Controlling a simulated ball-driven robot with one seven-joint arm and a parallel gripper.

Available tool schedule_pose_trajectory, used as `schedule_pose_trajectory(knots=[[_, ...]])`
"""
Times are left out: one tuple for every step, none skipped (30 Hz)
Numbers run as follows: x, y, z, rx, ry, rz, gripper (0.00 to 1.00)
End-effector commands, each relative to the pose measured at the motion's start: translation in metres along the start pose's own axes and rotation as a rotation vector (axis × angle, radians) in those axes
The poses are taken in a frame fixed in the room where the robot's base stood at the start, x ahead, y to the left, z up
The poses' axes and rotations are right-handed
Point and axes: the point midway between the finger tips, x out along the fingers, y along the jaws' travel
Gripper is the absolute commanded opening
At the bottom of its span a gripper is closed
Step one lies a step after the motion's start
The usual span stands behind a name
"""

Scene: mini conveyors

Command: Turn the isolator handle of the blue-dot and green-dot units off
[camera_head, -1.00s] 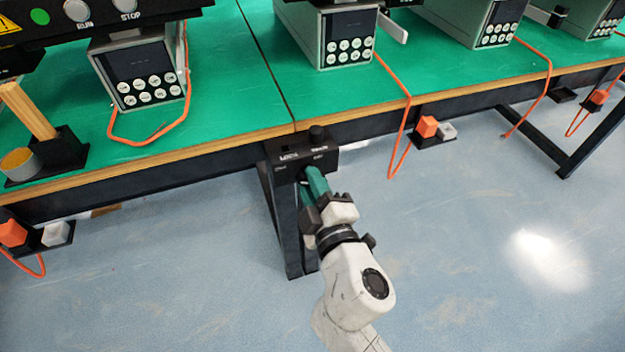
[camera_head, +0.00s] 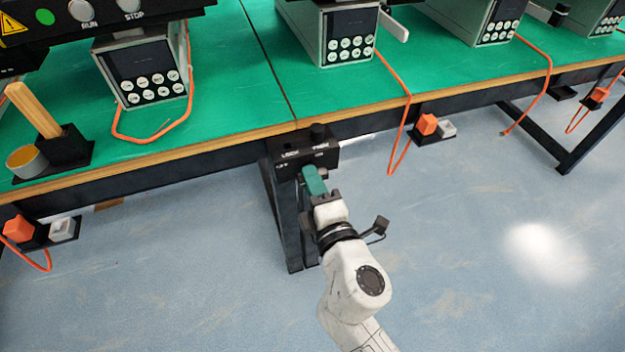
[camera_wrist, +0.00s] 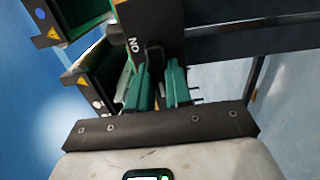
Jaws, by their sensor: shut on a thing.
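My gripper (camera_head: 313,176) is at the black isolator box (camera_head: 319,153) under the front edge of the green table. In the wrist view, its two green fingers (camera_wrist: 158,72) are shut on the dark isolator handle (camera_wrist: 154,50), which is mostly hidden between them. White ON lettering shows beside the handle in that view. In the head view the fingers cover the handle, and I cannot tell its exact angle. A blue dot (camera_wrist: 39,13) shows on a black unit in the wrist view. A green dot (camera_head: 45,17) shows on the black panel at the upper left of the head view.
Orange-plug sockets hang under the table edge at left (camera_head: 62,229) and right (camera_head: 447,128). Orange cables loop nearby. Grey keypad boxes (camera_head: 345,47) stand on the green table (camera_head: 235,90). A black table leg (camera_head: 289,235) is beside my gripper. The floor in front is clear.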

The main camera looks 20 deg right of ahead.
Motion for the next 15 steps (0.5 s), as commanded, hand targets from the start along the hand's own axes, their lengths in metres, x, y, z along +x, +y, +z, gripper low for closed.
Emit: schedule_pose_trajectory(knots=[[-0.0005, -0.0014, -0.0014, -0.007, 0.003, -0.002, 0.0], [-0.0005, -0.0014, -0.0014, -0.007, 0.003, -0.002, 0.0], [-0.0005, -0.0015, -0.0014, -0.008, 0.003, -0.002, 0.0], [-0.0005, -0.0015, -0.0014, -0.008, 0.003, -0.002, 0.0], [-0.0005, -0.0016, -0.0014, -0.008, 0.003, -0.002, 0.0], [-0.0005, -0.0016, -0.0014, -0.008, 0.003, -0.002, 0.0], [-0.0005, -0.0016, -0.0014, -0.008, 0.003, -0.002, 0.0], [-0.0005, -0.0016, -0.0014, -0.008, 0.003, -0.002, 0.0], [-0.0005, -0.0016, -0.0014, -0.008, 0.003, -0.002, 0.0], [-0.0005, -0.0016, -0.0014, -0.008, 0.003, -0.002, 0.0], [-0.0006, -0.0017, -0.0015, -0.008, 0.003, -0.002, 0.0], [-0.0005, -0.0017, -0.0015, -0.008, 0.003, -0.002, 0.23], [-0.0005, -0.0016, -0.0014, -0.008, 0.003, -0.002, 0.26], [-0.0005, -0.0015, -0.0013, -0.008, 0.003, -0.002, 0.29], [-0.0004, -0.0013, -0.0012, -0.007, 0.002, -0.002, 0.33]])
